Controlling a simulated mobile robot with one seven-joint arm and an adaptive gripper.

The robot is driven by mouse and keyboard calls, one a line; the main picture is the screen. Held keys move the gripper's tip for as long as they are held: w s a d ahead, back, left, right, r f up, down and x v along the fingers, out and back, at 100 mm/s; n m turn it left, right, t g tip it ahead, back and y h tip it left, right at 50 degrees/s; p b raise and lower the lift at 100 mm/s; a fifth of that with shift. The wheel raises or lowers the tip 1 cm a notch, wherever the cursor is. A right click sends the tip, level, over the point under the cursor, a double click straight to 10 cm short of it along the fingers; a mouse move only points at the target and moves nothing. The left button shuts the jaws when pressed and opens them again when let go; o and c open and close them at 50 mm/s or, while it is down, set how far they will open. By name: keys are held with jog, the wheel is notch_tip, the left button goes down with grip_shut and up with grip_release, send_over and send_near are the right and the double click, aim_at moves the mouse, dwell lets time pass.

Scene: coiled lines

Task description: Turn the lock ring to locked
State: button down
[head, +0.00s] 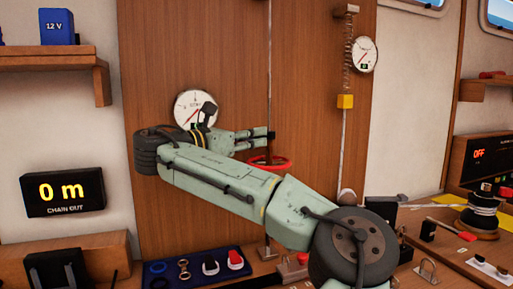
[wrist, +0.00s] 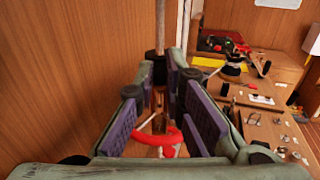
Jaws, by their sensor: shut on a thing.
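A thin vertical rod (head: 269,65) stands in front of the wood panel and carries a dark collar (wrist: 154,64). A red ring (head: 281,166) surrounds the rod lower down; part of it shows between the finger pads in the wrist view (wrist: 172,135). I cannot tell whether the collar or the red ring is the lock ring. My gripper (head: 266,136) reaches in from the left at collar height, above the red ring. In the wrist view its fingers (wrist: 162,90) are on both sides of the rod, shut on the dark collar. The exact contact is partly hidden by the pads.
A round gauge (head: 195,108) is behind my wrist. A spring with a yellow block (head: 345,101) hangs to the right. A blue tray (head: 160,270) with shackles and rings lies below. A wound drum (head: 481,216) stands at right.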

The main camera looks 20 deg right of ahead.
jog(key=shift+w+a+f+m+g+h+b, duration=0.15)
jog(key=shift+m+g+b, duration=0.35)
jog(key=shift+b, duration=1.1)
jog(key=shift+w+a+f+m+g+h+b, duration=0.1)
jog(key=shift+w+f+m+g+h+b, duration=0.15)
jog(key=shift+g+b, duration=0.9)
jog(key=shift+r+m+t+b, duration=0.1)
jog(key=shift+m+t+b, duration=0.15)
jog(key=shift+b, duration=0.6)
jog(key=shift+w+d+r+b, duration=0.1)
jog(key=shift+w+b, duration=0.05)
jog(key=shift+b, duration=0.35)
jog(key=shift+r+g, duration=0.2)
jog(key=shift+g, duration=0.2)
jog(key=c, duration=1.7)
grip_release()
jog(key=shift+r, duration=0.15)
